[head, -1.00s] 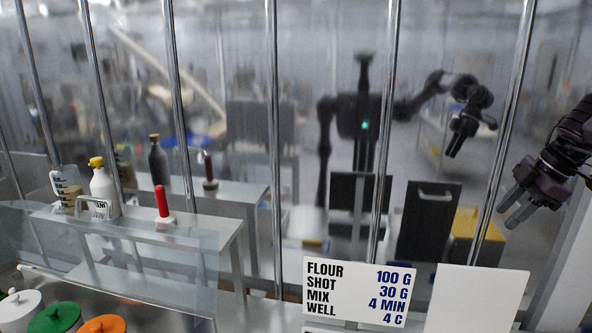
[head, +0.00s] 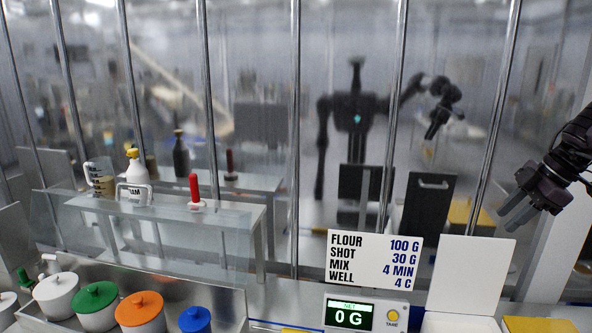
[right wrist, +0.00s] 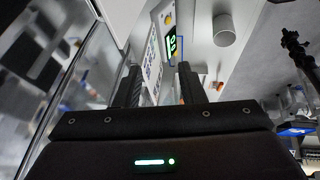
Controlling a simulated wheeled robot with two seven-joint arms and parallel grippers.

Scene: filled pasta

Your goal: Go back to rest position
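My right gripper (head: 508,208) is raised at the right edge of the head view, in front of the glass. Its two fingers are apart with nothing between them. In the right wrist view the two fingers of my right gripper (right wrist: 160,85) also stand apart and empty. My left gripper is not in the head view. A dark robot figure (head: 355,120) with a raised arm shows in the mirror-like glass, blurred.
A recipe card (head: 374,262) stands behind a scale display (head: 349,313) reading 0 G. Lidded pots, white, green (head: 95,297), orange (head: 140,308) and blue (head: 195,319), sit at lower left. A shelf (head: 165,208) holds bottles and a red-handled tool (head: 195,190). Metal bars cross the glass.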

